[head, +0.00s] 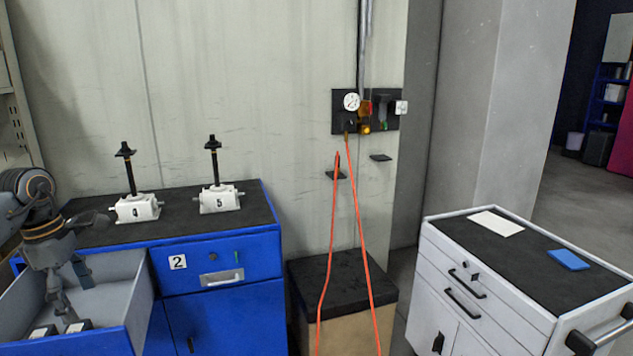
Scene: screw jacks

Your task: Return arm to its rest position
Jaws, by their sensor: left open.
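My left arm comes in at the left edge, and my left gripper (76,300) points down over the open grey drawer (125,287) of the blue cabinet. Its fingers are apart, and I see nothing held between them. Small black-and-white objects (78,326) lie in the drawer just below the fingertips. Two white screw jacks with black spindles stand upright on the cabinet's dark top: jack 4 (137,208) and, to its right, jack 5 (220,199). My right gripper is not in view.
The blue cabinet (224,257) has a closed drawer marked 2. A box with a dark top (340,287) stands beside it, with an orange hose (333,230) hanging in front. A white trolley (470,315) at right carries a white sheet (495,223) and a blue block (568,260).

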